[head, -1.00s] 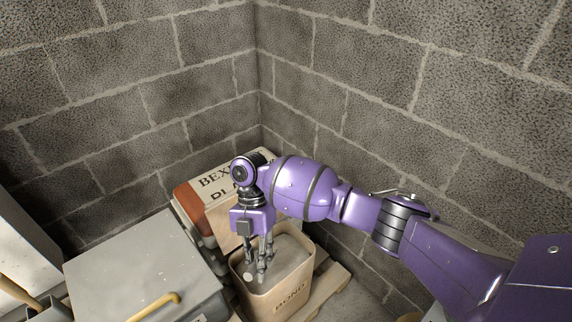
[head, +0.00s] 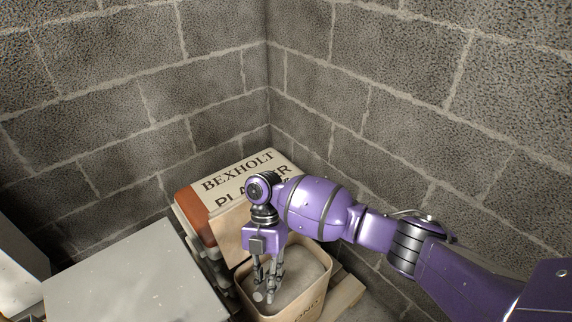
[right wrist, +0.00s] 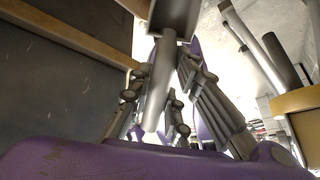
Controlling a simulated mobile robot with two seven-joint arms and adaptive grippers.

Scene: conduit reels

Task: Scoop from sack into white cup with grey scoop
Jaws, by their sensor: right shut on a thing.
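The open tan sack (head: 313,303), with lettering on its front, stands at the bottom centre of the head view and holds grey powder (head: 305,277). My right gripper (head: 266,290) points down over the left part of its mouth. In the right wrist view its fingers are shut on the grey scoop's handle (right wrist: 157,100), and the scoop's wider part (right wrist: 175,17) shows at the top edge. In the head view the fingers hide most of the scoop, and I cannot tell whether it touches the powder. I see no white cup. My left gripper is out of view.
A closed plaster bag (head: 240,172) marked BEXHOLT lies behind the sack. A grey flat-topped box (head: 135,280) stands to the left. Wooden slats (head: 343,297) show right of the sack. Block walls (head: 150,110) meet in the corner behind.

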